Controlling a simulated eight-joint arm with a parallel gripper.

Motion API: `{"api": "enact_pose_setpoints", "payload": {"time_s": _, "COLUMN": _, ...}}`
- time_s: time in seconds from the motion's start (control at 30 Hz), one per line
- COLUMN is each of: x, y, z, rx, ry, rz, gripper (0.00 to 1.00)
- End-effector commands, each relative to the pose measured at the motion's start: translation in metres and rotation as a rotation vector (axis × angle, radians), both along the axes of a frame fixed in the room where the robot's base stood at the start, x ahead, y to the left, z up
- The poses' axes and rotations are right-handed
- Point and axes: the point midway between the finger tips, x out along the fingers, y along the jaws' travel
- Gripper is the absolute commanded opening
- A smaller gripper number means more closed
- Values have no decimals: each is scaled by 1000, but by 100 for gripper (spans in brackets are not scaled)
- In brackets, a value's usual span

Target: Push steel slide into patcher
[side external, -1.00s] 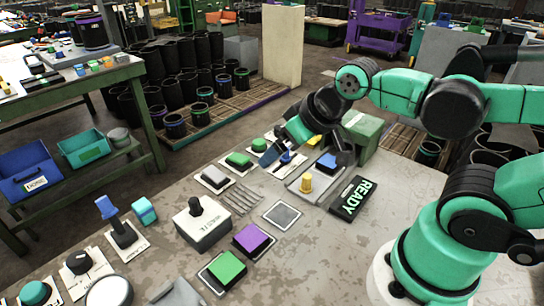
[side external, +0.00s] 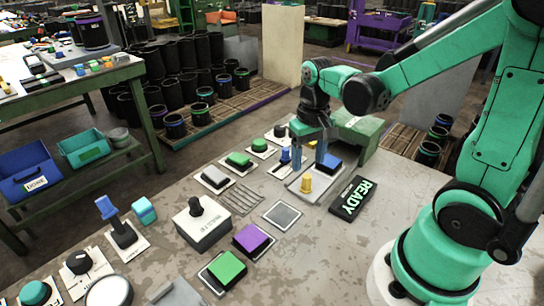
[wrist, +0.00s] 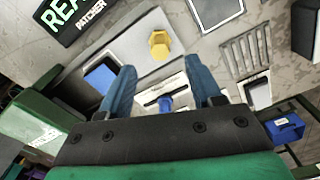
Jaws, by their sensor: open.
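A grey steel plate (side external: 297,184), which looks like the slide, lies on the table with an upright yellow knob (side external: 306,183) and a blue pad (side external: 329,162) on it. In the wrist view the plate (wrist: 136,50) and its yellow knob (wrist: 159,45) lie beyond my fingertips. A green housing (side external: 358,135), seemingly the patcher, stands behind the plate. My gripper (side external: 308,160) points down above the plate's far side, its two blue fingers apart and empty. In the wrist view my gripper (wrist: 160,72) straddles the line towards the yellow knob without holding it.
A black sign reading READY (side external: 352,198) lies right of the plate. A small blue-knobbed control (wrist: 166,102) shows between my fingers. A slotted grille (side external: 240,197) and a framed grey square (side external: 283,215) lie to the left. Coloured buttons crowd the left table.

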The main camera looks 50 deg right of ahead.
Motion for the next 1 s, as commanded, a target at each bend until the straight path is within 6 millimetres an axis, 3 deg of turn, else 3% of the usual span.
{"api": "enact_pose_setpoints", "payload": {"time_s": 0.5, "x": 0, "y": 0, "z": -49, "rx": 0, "ry": 1, "rz": 0, "gripper": 58}}
{"api": "enact_pose_setpoints", "payload": {"time_s": 0.87, "x": 0, "y": 0, "z": -54, "rx": 0, "ry": 0, "rz": 1, "gripper": 58}}
{"api": "enact_pose_setpoints", "payload": {"time_s": 0.9, "x": 0, "y": 0, "z": -54, "rx": 0, "ry": 0, "rz": 1, "gripper": 55}}
{"api": "enact_pose_setpoints", "payload": {"time_s": 1.0, "x": 0, "y": 0, "z": -54, "rx": 0, "ry": 0, "rz": 1, "gripper": 27}}
